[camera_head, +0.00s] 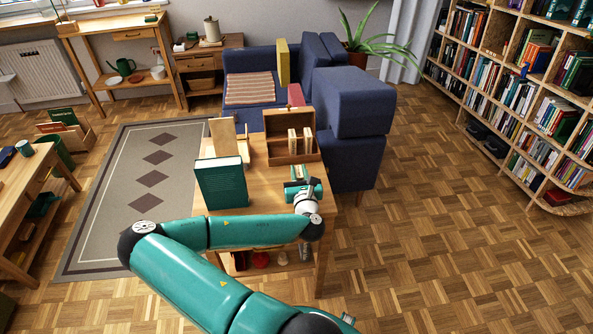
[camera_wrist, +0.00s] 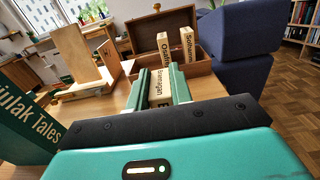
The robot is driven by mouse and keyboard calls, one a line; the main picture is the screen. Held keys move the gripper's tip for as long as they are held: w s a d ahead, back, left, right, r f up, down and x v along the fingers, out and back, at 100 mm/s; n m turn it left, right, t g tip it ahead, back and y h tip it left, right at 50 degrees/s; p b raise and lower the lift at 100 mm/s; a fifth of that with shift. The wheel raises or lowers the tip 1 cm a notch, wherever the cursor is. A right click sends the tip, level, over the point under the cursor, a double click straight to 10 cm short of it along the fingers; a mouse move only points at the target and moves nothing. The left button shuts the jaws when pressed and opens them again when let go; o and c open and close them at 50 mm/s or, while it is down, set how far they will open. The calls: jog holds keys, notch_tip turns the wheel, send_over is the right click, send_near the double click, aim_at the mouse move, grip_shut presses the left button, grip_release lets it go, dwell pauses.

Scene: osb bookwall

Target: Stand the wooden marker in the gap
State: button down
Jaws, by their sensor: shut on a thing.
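My gripper (camera_wrist: 160,88) is shut on a light wooden marker (camera_wrist: 160,88) with dark lettering, which sits between the two green fingers. In the head view, my gripper (camera_head: 300,174) is above the small table, just in front of the open brown wooden box (camera_head: 279,159). The box also shows beyond the fingers in the wrist view (camera_wrist: 139,37). Two lettered wooden markers stand upright in it, a left one (camera_wrist: 166,43) and a right one (camera_wrist: 188,44), with a narrow gap between them. The held marker's lower end is hidden.
A large green book (camera_head: 221,184) stands at the left front of the table (camera_head: 260,190). A pale wooden stand (camera_head: 224,138) is behind it, left of the box. A blue armchair (camera_head: 352,135) is close on the right. The parquet floor at right is clear.

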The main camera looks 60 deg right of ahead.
jog(key=shift+f, duration=0.25)
jog(key=c, duration=1.3)
grip_release()
jog(key=shift+o, duration=0.2)
